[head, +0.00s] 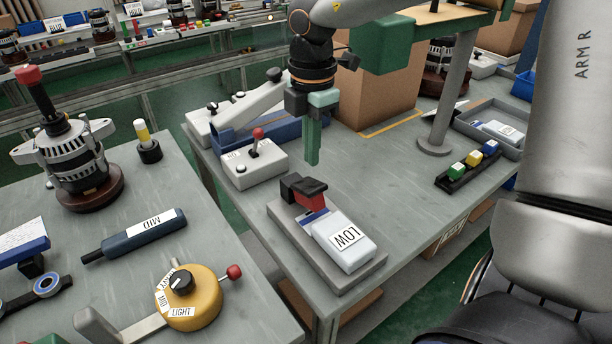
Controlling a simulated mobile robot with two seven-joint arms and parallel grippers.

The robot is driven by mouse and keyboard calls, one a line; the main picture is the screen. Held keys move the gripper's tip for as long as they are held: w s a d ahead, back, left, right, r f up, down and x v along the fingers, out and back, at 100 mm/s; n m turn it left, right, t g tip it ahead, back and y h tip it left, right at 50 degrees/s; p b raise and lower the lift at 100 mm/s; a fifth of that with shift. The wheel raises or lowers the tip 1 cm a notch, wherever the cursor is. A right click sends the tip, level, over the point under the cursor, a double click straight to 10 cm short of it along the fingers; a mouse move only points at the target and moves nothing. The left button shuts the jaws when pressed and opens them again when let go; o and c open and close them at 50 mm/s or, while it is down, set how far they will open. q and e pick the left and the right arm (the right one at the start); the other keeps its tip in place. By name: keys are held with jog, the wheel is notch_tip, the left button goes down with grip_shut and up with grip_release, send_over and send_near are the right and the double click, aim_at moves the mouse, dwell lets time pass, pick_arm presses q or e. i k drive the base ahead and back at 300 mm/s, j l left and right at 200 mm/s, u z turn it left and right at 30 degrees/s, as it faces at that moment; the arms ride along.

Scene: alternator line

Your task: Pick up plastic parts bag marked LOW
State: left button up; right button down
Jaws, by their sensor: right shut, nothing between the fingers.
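The plastic parts bag marked LOW (358,256) is a white pack with a blue band at its far end. My left gripper is not in view.
A lever box (254,164) stands left of my right gripper. A cardboard box (375,90) and a grey post (455,90) stand behind it. Another labelled white pack (497,132) lies in a grey tray (470,127) at the right. Table space right of the bag is clear.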

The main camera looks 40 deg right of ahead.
aim_at(350, 247)
jog(key=k, duration=1)
